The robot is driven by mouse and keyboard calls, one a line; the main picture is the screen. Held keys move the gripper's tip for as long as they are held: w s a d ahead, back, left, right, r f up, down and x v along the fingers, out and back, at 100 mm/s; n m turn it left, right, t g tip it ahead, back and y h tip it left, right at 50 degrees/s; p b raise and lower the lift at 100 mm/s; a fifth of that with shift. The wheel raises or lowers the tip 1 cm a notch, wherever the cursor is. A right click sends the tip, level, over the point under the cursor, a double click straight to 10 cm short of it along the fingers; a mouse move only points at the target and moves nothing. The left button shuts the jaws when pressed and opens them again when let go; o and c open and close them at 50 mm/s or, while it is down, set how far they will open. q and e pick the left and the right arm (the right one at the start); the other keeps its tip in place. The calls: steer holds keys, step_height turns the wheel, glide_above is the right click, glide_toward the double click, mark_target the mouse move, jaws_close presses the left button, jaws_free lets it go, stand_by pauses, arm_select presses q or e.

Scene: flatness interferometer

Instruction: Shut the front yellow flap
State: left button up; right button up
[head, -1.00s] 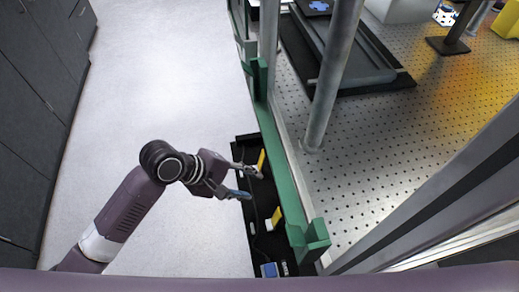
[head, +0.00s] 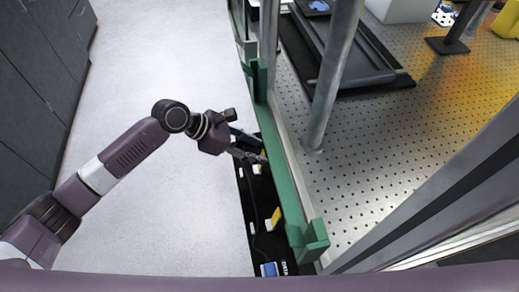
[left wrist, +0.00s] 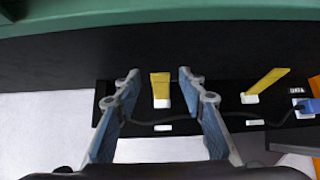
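Two yellow flaps stand up from a black strip (head: 262,240) on the floor. One flap (left wrist: 160,88) is between my left gripper's fingers in the left wrist view, with a gap on both sides; in the head view the gripper mostly hides it. The other flap (head: 276,216) is nearer the bottom of the head view; it leans to the right in the left wrist view (left wrist: 268,81). My left gripper (head: 256,147) is open and empty, its fingertips (left wrist: 159,74) spread around the first flap. My right gripper is not in view.
A green rail (head: 280,172) runs close along the right of the strip, with a perforated table (head: 400,130) beyond. A blue plug (head: 268,269) with a dark cable sits at the strip's near end. Pale floor (head: 160,90) to the left is clear.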

arm_select(q)
steer(key=shift+x, duration=0.9)
steer(key=shift+c, duration=0.6)
jaws_close()
